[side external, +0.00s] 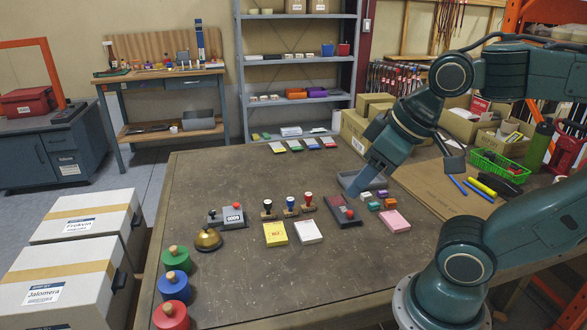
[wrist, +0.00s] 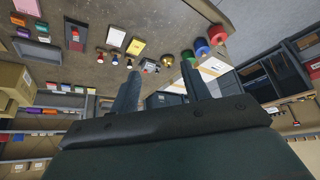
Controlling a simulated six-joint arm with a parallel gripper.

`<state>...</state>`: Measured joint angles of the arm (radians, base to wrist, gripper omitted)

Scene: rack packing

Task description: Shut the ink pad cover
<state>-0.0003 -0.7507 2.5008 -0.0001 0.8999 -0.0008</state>
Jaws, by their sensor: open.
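Stamps (side external: 290,205), a yellow pad (side external: 275,233), a white pad (side external: 308,231) and a pink pad (side external: 394,220) lie around the case. A grey tray (side external: 352,178) and small blocks are close to my gripper. The table's front middle is clear.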

